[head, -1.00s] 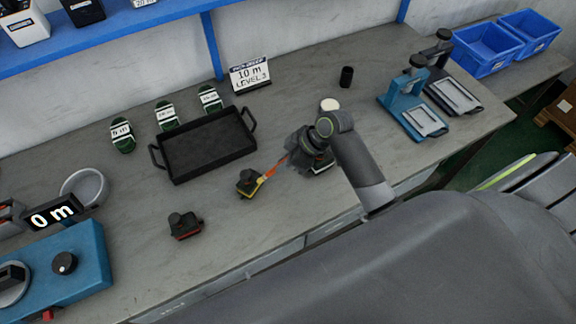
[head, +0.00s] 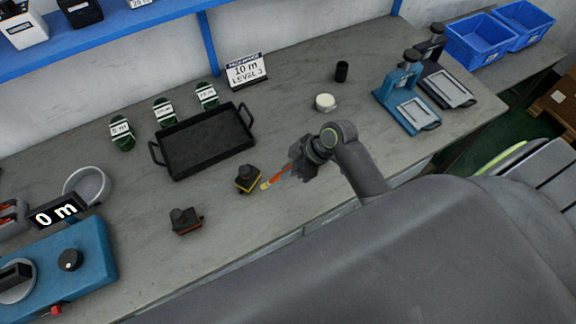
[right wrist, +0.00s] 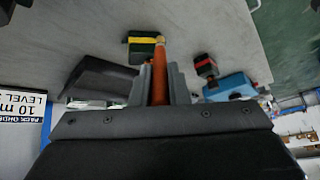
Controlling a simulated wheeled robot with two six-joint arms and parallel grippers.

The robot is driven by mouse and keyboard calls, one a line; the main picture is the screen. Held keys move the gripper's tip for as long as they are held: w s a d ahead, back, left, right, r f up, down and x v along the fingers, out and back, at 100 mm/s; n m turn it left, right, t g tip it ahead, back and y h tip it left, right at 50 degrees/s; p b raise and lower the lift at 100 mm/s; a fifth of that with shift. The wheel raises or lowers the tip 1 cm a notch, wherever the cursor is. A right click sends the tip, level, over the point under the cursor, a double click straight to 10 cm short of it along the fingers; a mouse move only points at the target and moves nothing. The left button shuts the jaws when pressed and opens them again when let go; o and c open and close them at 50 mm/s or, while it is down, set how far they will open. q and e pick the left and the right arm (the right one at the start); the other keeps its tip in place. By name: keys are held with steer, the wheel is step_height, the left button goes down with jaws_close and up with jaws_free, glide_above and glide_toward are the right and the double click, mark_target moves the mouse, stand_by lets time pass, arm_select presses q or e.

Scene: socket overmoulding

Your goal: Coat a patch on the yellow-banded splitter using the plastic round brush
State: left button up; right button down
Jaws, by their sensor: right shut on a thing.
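The yellow-banded splitter (head: 247,180) is a small black block with a yellow band, upright on the grey bench in front of the black tray. My right gripper (head: 296,168) is shut on the orange-handled round brush (head: 281,174). The brush points left, its pale tip close to the splitter's right side. In the right wrist view the brush handle (right wrist: 160,75) runs up from the jaws, its tip overlapping the yellow-banded splitter (right wrist: 142,45); whether they touch I cannot tell. My left gripper is out of view.
A red-banded splitter (head: 185,221) stands to the left. The black tray (head: 205,165) lies behind. A white-topped round pot (head: 325,103) and a black cylinder (head: 342,72) stand behind my right arm. A blue device (head: 75,262) is at the left.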

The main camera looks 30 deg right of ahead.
steer(key=shift+r, duration=0.15)
step_height(320, 180, up, 3)
steer(key=p, duration=0.3)
steer(key=shift+r, duration=0.1)
step_height(320, 180, up, 3)
steer(key=shift+f+p, duration=0.15)
steer(key=shift+p, duration=1.1)
steer(key=shift+r, duration=1.45)
